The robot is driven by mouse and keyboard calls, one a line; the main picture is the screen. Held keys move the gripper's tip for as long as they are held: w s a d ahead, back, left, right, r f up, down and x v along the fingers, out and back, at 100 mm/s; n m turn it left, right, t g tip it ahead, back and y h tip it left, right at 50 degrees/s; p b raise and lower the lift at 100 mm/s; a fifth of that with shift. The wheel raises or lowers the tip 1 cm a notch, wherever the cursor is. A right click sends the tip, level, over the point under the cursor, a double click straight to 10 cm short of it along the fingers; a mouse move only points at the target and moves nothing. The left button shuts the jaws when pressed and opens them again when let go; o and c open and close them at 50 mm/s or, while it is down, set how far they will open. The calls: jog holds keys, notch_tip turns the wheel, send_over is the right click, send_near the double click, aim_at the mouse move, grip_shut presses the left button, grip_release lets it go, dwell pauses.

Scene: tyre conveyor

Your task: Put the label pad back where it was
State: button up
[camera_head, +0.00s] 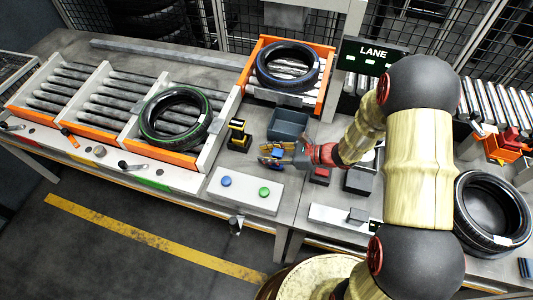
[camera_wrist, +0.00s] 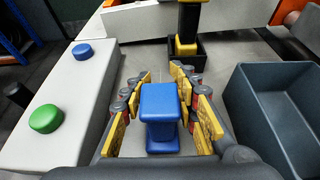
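A blue block with a narrow waist, likely the label pad (camera_wrist: 161,100), stands between the yellow finger pads of my gripper (camera_wrist: 163,88) in the wrist view. Narrow gaps show between the block and the pads on both sides, so my gripper looks open around it. In the head view my gripper (camera_head: 275,152) is low over the bench, behind the white button panel. A bit of the blue block (camera_head: 277,153) shows between the fingers there. Its underside is hidden.
A dark grey bin (camera_wrist: 275,110) stands close on the right. A black and yellow tool (camera_wrist: 188,35) stands in a small black holder ahead. The white panel (camera_wrist: 60,110) with blue and green buttons lies left. Tyres (camera_head: 175,117) sit on rollers behind.

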jog(key=shift+o, duration=1.2)
jog(key=shift+r, duration=0.1)
jog(key=shift+d+r, duration=0.15)
jog(key=shift+r, duration=0.05)
jog(key=p+v, duration=0.4)
jog(key=v, duration=0.7)
jog(key=s+a+r+n+g+h, duration=0.3)
jog(key=s+r+n+g+h, duration=0.15)
jog(key=s+r+n, duration=0.75)
jog(key=s+d+r+n+t+h, duration=0.2)
jog(key=s+d+r+n+h, duration=0.1)
jog(key=r+n+h, duration=0.1)
jog(key=s+d+r+n+t+h, duration=0.3)
jog(key=r+n, duration=0.3)
jog(key=r, duration=0.3)
jog(key=shift+s+d+r+h, duration=0.25)
jog(key=shift+s+d+h, duration=0.2)
jog(key=shift+s+d, duration=0.15)
